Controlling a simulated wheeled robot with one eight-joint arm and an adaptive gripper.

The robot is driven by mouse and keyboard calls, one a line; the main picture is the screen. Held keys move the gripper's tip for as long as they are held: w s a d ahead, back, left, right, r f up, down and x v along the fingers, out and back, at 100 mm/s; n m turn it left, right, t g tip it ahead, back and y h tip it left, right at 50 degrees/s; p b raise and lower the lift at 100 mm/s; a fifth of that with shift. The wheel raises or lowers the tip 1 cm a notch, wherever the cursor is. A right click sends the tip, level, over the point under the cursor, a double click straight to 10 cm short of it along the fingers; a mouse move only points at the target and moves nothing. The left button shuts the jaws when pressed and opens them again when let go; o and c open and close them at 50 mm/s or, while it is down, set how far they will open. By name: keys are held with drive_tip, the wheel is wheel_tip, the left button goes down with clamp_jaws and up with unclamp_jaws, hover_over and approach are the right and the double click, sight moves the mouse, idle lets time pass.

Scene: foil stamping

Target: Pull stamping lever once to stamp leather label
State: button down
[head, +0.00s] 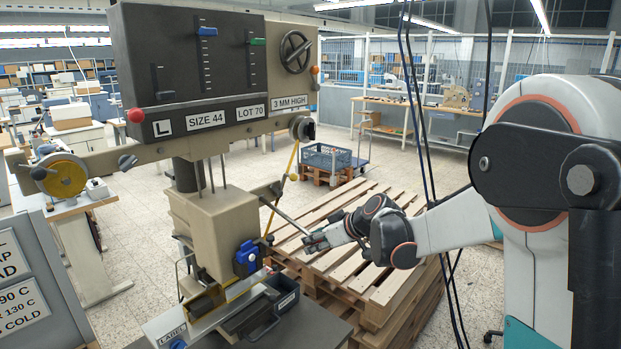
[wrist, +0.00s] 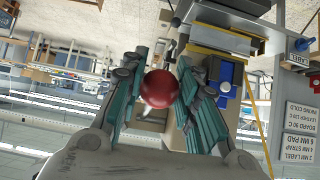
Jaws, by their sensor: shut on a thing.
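The foil stamping machine (head: 215,220) stands at the left of the head view, with a dark panel on top and a beige press head below. Its stamping lever (head: 290,218) slopes down and right from the press head to my gripper (head: 318,240). In the wrist view, the lever's red ball knob (wrist: 159,88) sits between the teal fingers of my gripper (wrist: 160,92), which is shut on it. The knob is hidden in the head view. A plate marked LABEL (head: 172,336) is at the front of the machine's base; I cannot make out the leather label itself.
Stacked wooden pallets (head: 385,270) stand behind and below my gripper. A grey sign board (head: 25,285) is at the left edge. A small dark tray (head: 262,318) sits on the machine's base.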

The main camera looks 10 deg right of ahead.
drive_tip(key=shift+s, duration=0.1)
drive_tip(key=shift+w+a+f+b, duration=0.1)
drive_tip(key=shift+w+f+b, duration=0.05)
drive_tip(key=shift+f+b, duration=0.35)
drive_tip(key=shift+w+a+f+b, duration=0.1)
drive_tip(key=shift+f+b, duration=0.25)
drive_tip(key=shift+f, duration=0.25)
drive_tip(key=shift+d+r, duration=0.1)
